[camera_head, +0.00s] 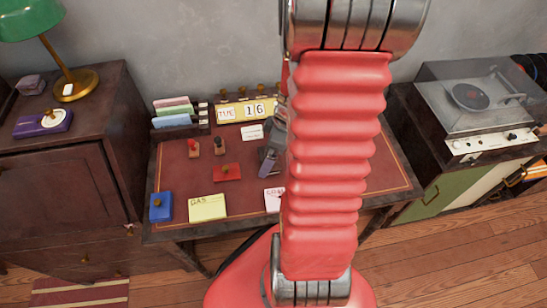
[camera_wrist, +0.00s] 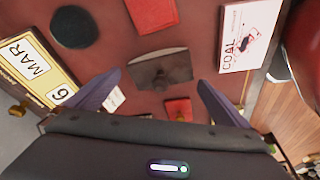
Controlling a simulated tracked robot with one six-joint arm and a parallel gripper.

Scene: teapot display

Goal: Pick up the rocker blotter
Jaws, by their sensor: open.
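In the head view my gripper (camera_head: 268,162) shows only in part beside my red arm, above the desk's middle. The blotter cannot be made out there, as my arm covers that part of the desk.
A red block with a brass knob (camera_wrist: 178,109) lies close to the blotter. The COAL card (camera_wrist: 249,35), a calendar (camera_wrist: 36,63), a dark round object (camera_wrist: 74,27) and another red item (camera_wrist: 153,14) surround it. A record player (camera_head: 470,95) stands right of the desk.

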